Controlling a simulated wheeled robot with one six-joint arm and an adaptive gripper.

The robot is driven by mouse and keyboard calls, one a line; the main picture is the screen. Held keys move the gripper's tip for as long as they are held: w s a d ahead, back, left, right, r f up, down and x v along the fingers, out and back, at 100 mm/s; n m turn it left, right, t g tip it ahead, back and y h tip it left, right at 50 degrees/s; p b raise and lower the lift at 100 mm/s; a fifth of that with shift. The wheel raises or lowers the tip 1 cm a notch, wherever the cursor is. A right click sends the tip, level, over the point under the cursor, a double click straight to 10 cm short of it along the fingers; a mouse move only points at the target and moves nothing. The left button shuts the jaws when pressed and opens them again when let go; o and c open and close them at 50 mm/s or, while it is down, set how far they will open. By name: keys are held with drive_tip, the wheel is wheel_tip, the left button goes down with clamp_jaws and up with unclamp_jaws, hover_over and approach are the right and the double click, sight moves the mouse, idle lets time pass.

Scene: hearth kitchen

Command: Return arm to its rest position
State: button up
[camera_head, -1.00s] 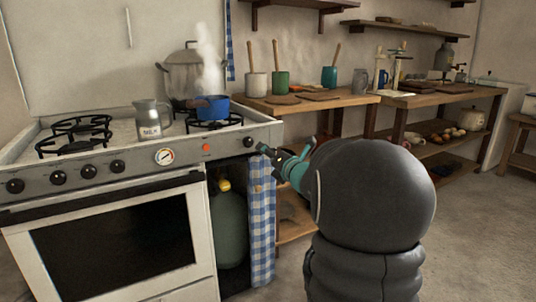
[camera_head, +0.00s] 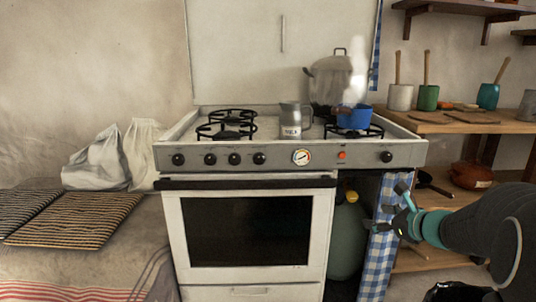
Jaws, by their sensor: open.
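My gripper (camera_head: 393,209) is at the right of the view, in front of the blue checked curtain beside the stove. It is open, and I see nothing between its fingers. My dark arm reaches in from the right edge, with a teal band near the gripper. The gripper is apart from the stove front (camera_head: 250,230) and lower than its knobs. The rest of my arm is cut off by the frame.
The stove carries a grey milk jug (camera_head: 291,120), a steaming blue pot (camera_head: 354,117) and a big grey pot (camera_head: 328,82). The checked curtain (camera_head: 377,262) hangs beside a green gas bottle (camera_head: 346,240). White sacks (camera_head: 115,157) and striped mats (camera_head: 75,218) lie left. A wooden shelf unit (camera_head: 460,123) stands right.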

drive_tip(key=s+a+f+n+g+h, duration=0.1)
drive_tip(key=s+a+f+n+g, duration=0.2)
drive_tip(key=s+n, duration=0.4)
drive_tip(key=s+a+f+n+g, duration=0.1)
drive_tip(key=s+a+n+g, duration=0.1)
drive_tip(key=s+a+n, duration=0.35)
drive_tip(key=s+a+f+n+g+h, duration=0.1)
drive_tip(key=s+a+f+n+g, duration=0.15)
drive_tip(key=s+n, duration=0.55)
drive_tip(key=s+a+r+n+h, duration=0.1)
drive_tip(key=s+r+n, duration=0.1)
drive_tip(key=s, duration=0.3)
drive_tip(key=s+a+r+n+h, duration=0.2)
drive_tip(key=s+n, duration=0.3)
drive_tip(key=s, duration=0.1)
drive_tip(key=shift+r+t+p, duration=0.3)
drive_tip(key=shift+r+t, duration=0.05)
